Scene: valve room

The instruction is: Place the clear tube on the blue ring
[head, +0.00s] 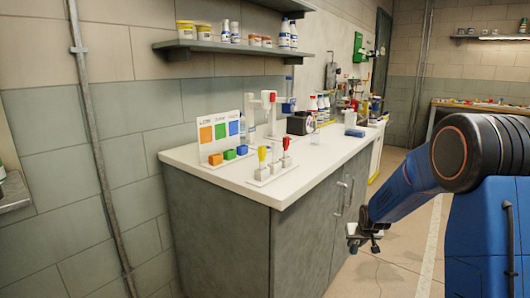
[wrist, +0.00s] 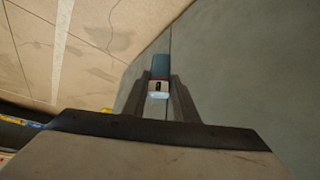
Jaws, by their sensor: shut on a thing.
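My gripper (wrist: 168,88) is low beside the cabinet front. In the wrist view its jaws are closed on a small blue-grey and whitish piece (wrist: 159,74); I cannot tell if this is the clear tube. In the head view my gripper (head: 365,237) hangs below counter height, right of the cabinet, and its load is too small to make out. A pale clear vessel (head: 315,137) stands on the counter. A white stand (head: 251,113) at the back carries red and blue parts, with a blue part (head: 288,106) on its right; I cannot tell whether that is the blue ring.
The white counter (head: 300,172) holds a colour card (head: 219,131), several coloured blocks, a rack with yellow and red handles (head: 274,168), a black box (head: 301,123) and bottles. The grey cabinet (head: 225,235) has protruding door handles (head: 341,184). Floor right of it is open.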

